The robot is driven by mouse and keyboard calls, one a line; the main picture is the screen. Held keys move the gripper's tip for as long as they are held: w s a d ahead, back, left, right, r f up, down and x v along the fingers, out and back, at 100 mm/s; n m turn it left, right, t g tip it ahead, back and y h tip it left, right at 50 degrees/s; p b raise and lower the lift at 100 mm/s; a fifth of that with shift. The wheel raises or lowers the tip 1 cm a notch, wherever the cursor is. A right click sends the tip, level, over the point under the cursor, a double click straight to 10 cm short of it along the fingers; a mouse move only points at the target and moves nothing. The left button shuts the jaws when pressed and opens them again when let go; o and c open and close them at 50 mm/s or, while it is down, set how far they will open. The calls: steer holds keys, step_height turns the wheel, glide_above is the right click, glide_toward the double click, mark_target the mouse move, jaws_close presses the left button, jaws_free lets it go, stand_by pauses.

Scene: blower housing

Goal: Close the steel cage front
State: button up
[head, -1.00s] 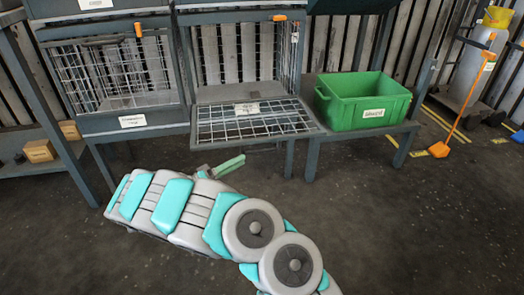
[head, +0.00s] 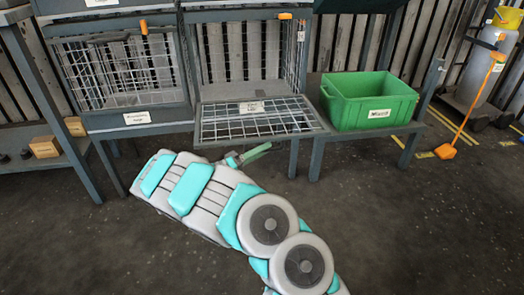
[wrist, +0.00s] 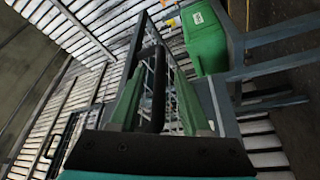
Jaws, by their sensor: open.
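The steel cage front (head: 226,128) is a dark-framed mesh panel, folded down and lying about level before the open right-hand cage, with a white label on it. My gripper (head: 246,156) is open just under the panel's near edge; one green finger shows clearly there. In the wrist view, my gripper (wrist: 164,66) has its two green fingers apart, with a dark curved handle (wrist: 157,88) between them. The panel's frame (wrist: 133,45) rises beside the left finger. Whether a finger touches the handle is unclear. The handle is hidden in the head view.
A closed mesh cage (head: 118,75) with an orange latch is at left. A green crate (head: 370,112) stands on the bench right of the panel. A small orange latch (head: 284,16) sits atop the open cage. The floor in front is clear.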

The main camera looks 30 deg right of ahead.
jaws_close()
stand_by(1.4)
